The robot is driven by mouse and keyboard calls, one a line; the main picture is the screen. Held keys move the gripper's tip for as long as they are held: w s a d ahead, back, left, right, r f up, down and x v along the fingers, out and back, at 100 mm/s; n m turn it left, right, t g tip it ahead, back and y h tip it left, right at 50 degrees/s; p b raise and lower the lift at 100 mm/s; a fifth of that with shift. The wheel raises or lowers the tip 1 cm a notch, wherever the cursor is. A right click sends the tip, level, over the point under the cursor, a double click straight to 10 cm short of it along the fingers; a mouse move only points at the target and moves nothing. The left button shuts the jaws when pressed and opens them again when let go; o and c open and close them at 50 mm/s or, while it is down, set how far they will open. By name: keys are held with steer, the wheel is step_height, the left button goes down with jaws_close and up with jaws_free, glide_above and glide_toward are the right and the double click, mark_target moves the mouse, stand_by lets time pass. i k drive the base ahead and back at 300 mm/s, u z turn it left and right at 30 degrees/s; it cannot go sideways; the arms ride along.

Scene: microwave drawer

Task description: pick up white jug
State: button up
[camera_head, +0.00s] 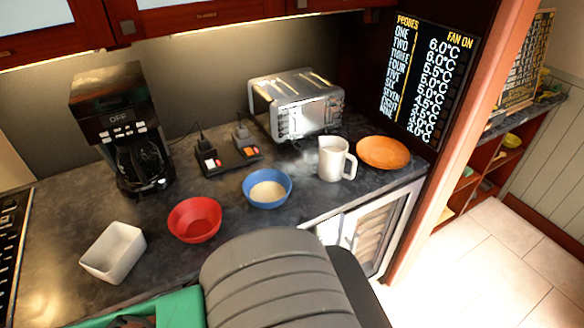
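The white jug (332,160) stands upright on the dark counter, right of centre in the head view. Its handle is on its right side. The toaster is behind it, the orange plate is close on its right, and the blue bowl is to its left. My grey arm fills the bottom middle of the view, in front of the counter. My gripper cannot be made out, so its fingers and distance to the jug are hidden.
A blue bowl (267,196), red bowl (194,221) and white square bowl (113,253) line the counter. Behind are a coffee maker (122,125), black power strip (228,158) and toaster (296,105). An orange plate (383,152) lies near the right end, by a display panel (429,75).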

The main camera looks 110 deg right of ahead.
mark_target(333, 151)
steer(key=z, duration=4.2)
